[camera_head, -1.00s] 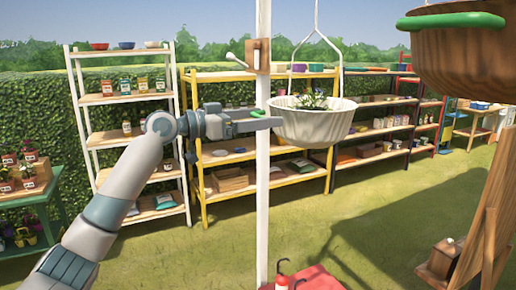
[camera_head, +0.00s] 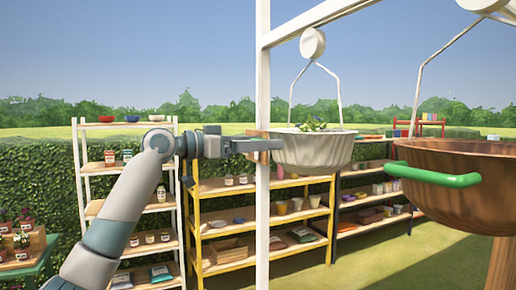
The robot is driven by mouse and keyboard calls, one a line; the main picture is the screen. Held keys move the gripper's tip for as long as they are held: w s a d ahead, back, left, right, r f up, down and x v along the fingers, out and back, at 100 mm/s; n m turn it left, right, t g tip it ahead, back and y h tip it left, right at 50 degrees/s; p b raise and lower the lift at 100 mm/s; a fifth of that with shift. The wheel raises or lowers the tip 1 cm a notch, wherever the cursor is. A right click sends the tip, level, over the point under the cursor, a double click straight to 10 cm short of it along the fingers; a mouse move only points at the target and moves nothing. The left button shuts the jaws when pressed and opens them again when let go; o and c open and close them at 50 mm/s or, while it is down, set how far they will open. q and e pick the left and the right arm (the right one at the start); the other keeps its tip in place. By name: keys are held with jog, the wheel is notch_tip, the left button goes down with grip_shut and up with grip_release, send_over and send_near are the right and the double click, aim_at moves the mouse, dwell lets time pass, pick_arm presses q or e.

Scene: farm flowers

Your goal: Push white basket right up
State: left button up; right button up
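The white basket (camera_head: 312,152), a pale ribbed bowl with green plants in it, hangs upright on a wire from a round white pulley. It is just right of the white post (camera_head: 263,220). My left gripper (camera_head: 281,145) reaches from the left across the post to the basket's left side, near its rim. Its fingertips look to be at the basket wall, but contact is not clear. The fingers show edge-on as one bar, so their opening is hidden. My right gripper is not in view.
A brown wooden bowl (camera_head: 460,170) with a green handle (camera_head: 432,177) hangs at the right, lower than the pulleys. A white beam (camera_head: 310,22) runs overhead. White (camera_head: 152,207) and yellow (camera_head: 193,225) shelves stand behind. Grass at the lower right is open.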

pick_arm(q)
jog(key=shift+s+r, duration=0.1)
jog(key=shift+r, duration=0.3)
jog(key=o, duration=1.2)
jog(key=shift+o, duration=0.2)
jog(key=shift+d, duration=0.1)
jog(key=shift+f, duration=0.1)
jog(key=shift+a+f, duration=0.15)
jog(key=shift+a, duration=0.05)
jog(key=b+v, duration=0.7)
jog(key=v, duration=1)
jog(key=shift+s+b, duration=0.15)
jog(key=shift+b, duration=0.25)
